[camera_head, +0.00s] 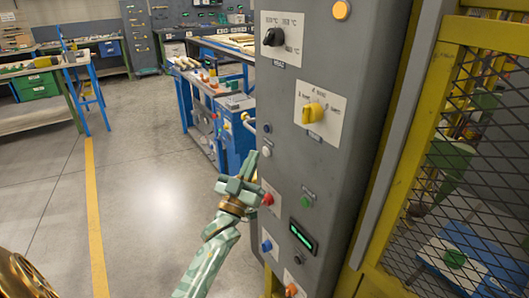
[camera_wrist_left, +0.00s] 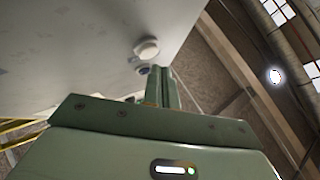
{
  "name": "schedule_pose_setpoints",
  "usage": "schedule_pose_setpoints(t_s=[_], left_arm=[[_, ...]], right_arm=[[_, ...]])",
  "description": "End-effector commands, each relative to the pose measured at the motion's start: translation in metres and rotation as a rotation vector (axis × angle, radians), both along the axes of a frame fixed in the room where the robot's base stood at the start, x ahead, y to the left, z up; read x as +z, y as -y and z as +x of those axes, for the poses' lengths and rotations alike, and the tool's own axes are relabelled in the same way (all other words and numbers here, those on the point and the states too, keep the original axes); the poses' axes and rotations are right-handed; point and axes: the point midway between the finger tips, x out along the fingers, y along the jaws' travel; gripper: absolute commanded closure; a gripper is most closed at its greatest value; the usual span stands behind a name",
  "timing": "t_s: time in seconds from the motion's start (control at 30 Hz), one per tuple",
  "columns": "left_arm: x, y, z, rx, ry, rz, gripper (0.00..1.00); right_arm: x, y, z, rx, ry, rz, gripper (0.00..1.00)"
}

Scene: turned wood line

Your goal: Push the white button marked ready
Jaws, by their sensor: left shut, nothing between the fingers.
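A small round white button (camera_head: 266,152) sits on the left part of the grey control panel (camera_head: 290,165). Its marking is too small to read. My left gripper (camera_head: 253,156) is shut and empty, its fingers pointing up just left of the white button. In the left wrist view, a white button (camera_wrist_left: 147,47) stands out from the pale panel face, just above and left of the shut fingertips (camera_wrist_left: 160,70). A gap shows in that picture; I cannot tell the depth between them. My right gripper is not in view.
Close by on the panel are a dark button (camera_head: 267,128), a red button (camera_head: 268,199), a green button (camera_head: 306,201), a blue button (camera_head: 266,246) and a yellow selector (camera_head: 313,112). A yellow mesh guard (camera_head: 440,120) stands right. Open floor (camera_head: 150,190) lies left.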

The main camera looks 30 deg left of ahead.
Motion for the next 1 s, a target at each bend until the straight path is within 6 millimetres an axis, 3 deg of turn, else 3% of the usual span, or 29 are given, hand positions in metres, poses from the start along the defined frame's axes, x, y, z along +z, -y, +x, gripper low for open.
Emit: schedule_pose_setpoints(t_s=[1.0], left_arm=[[0.0006,0.0033,0.0078,0.000,0.000,0.000,1.00]], right_arm=[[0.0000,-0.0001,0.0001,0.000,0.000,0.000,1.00]])
